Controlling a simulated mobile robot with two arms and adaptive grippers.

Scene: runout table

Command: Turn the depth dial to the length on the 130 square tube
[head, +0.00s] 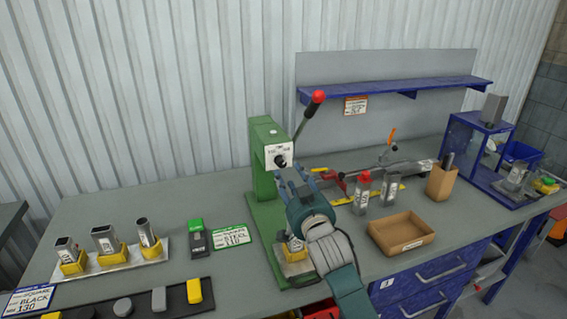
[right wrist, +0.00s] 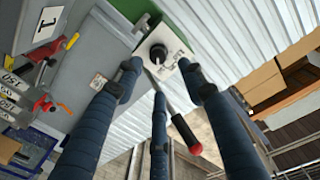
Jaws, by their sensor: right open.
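The depth dial (head: 280,160) is a black knob on a white plate on the front of the green press (head: 265,140). In the right wrist view the dial (right wrist: 158,53) shows beyond and between the fingertips, with a gap that I cannot judge. My right gripper (head: 292,178) is open and empty just in front of and below the dial; its spread fingers also show in the right wrist view (right wrist: 160,75). A card reading "BLACK 130" (head: 35,300) lies at the front left. A square tube (head: 67,248) stands in a yellow holder behind it. The dial's setting is too small to read. My left gripper is out of view.
The press lever with its red knob (head: 318,97) rises right of the dial. More tubes (head: 105,238) stand on the tray. A "STEEL 110" card (head: 230,237) lies left of the press.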

